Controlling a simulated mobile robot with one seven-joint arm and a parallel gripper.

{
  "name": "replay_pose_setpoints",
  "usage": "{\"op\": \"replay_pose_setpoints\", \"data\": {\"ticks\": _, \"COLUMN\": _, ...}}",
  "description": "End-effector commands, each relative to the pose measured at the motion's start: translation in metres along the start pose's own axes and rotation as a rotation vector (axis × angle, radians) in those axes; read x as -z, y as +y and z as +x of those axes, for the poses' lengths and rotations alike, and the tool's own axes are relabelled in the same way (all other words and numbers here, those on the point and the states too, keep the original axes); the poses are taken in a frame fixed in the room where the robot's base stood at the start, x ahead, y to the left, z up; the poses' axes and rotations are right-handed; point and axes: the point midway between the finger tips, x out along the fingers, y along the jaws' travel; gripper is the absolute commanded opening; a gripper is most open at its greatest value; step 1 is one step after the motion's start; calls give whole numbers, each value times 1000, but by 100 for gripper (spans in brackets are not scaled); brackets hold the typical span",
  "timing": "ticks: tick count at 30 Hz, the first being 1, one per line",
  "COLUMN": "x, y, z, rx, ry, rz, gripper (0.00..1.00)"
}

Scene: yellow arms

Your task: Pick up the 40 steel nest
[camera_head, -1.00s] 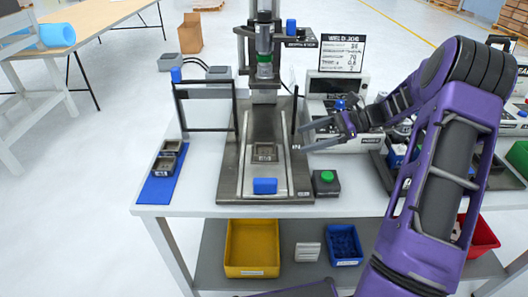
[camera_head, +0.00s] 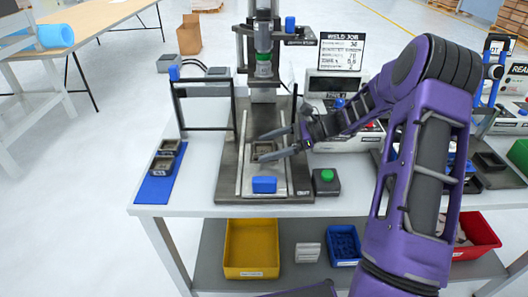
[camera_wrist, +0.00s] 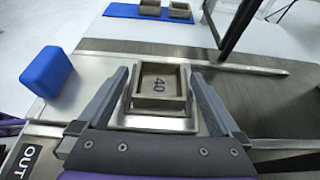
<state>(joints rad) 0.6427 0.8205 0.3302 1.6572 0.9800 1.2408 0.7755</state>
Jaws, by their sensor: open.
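The 40 steel nest (camera_wrist: 160,86) is a small grey-brown square tray marked 40, seated on a plate of the press fixture. In the head view the nest (camera_head: 264,149) sits between the fixture's rails, below the press head. My gripper (camera_head: 269,145) reaches in from the right, its fingers on either side of the nest. In the wrist view my gripper (camera_wrist: 162,78) is open, with one finger left and one right of the nest. Small gaps show beside it, and I cannot tell whether either finger touches. Nothing is held clear of the fixture.
A blue block (camera_head: 264,185) lies at the fixture's front, near a green button box (camera_head: 326,181). The press head (camera_head: 264,62) hangs above behind the nest. A black frame (camera_head: 208,128) stands at left. Two other nests sit on a blue mat (camera_head: 153,190).

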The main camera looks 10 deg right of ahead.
Motion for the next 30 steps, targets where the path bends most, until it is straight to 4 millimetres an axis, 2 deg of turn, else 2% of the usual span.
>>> {"op": "replay_pose_setpoints", "data": {"ticks": 3, "x": 0, "y": 0, "z": -1, "rx": 1, "ry": 0, "rz": 0, "gripper": 100}}
{"op": "replay_pose_setpoints", "data": {"ticks": 20, "x": 0, "y": 0, "z": -1, "rx": 1, "ry": 0, "rz": 0, "gripper": 0}}
{"op": "replay_pose_setpoints", "data": {"ticks": 27, "x": -2, "y": 0, "z": -2, "rx": 1, "ry": -1, "rz": -1, "gripper": 0}}
{"op": "replay_pose_setpoints", "data": {"ticks": 30, "x": -8, "y": -1, "z": -4, "rx": 2, "ry": 0, "rz": -2, "gripper": 0}}
